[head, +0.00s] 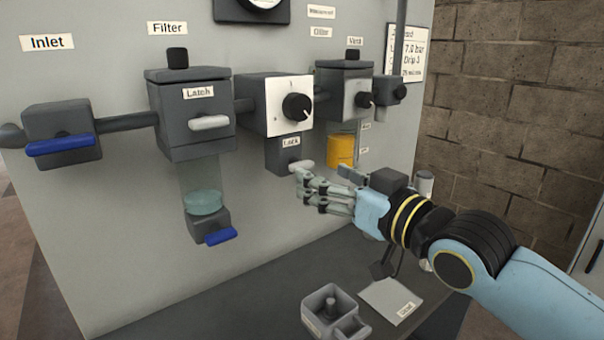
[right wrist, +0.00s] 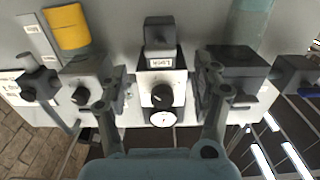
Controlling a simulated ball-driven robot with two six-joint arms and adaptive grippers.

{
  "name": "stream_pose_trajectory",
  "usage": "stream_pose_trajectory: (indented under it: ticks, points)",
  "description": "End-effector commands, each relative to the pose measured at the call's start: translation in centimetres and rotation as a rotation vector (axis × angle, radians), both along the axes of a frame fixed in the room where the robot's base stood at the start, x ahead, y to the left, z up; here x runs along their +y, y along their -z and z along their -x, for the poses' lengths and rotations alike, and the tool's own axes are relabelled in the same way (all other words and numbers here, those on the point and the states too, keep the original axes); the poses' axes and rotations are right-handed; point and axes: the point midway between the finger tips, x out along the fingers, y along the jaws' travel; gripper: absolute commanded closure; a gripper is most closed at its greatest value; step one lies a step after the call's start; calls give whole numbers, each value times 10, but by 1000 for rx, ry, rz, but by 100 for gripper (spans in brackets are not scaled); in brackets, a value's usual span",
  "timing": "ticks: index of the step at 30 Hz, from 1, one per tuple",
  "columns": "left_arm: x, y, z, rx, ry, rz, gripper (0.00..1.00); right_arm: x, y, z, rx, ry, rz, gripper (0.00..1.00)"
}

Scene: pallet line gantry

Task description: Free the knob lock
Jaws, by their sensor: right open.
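The regulator's black knob (head: 297,106) sits on a white square plate in the middle of the pipe line. Below it hangs a grey block labelled Lock (head: 290,141), with a pale lever (head: 301,165) at its lower front. My right gripper (head: 322,177) is open and empty in front of the panel, its near fingertip close to the lever in the picture; I cannot tell if they touch. In the right wrist view, turned upside down, the lock block (right wrist: 160,50) and knob (right wrist: 162,95) lie between the spread fingers (right wrist: 165,87). My left gripper is not in view.
The filter housing (head: 190,120) with a pale latch handle stands left of the knob. A yellow-filled bowl (head: 341,150) hangs behind my right gripper. Blue levers are at the inlet (head: 60,145) and drain (head: 220,236). A grey tray (head: 330,312) and a card (head: 391,301) lie below.

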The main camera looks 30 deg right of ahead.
Motion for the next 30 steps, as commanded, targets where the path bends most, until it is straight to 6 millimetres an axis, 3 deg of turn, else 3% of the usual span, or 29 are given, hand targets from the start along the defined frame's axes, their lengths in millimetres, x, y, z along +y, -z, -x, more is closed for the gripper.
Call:
stream_pose_trajectory:
  ticks: [3,9,22,30]
  points:
    - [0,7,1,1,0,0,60,4,0,-26,-3,1,-5,35]
    - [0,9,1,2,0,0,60,8,-1,-57,-2,0,-2,35]
    - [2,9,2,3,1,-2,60,10,-1,-69,1,-1,0,35]
    - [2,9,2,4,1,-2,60,10,-1,-68,1,-1,0,70]
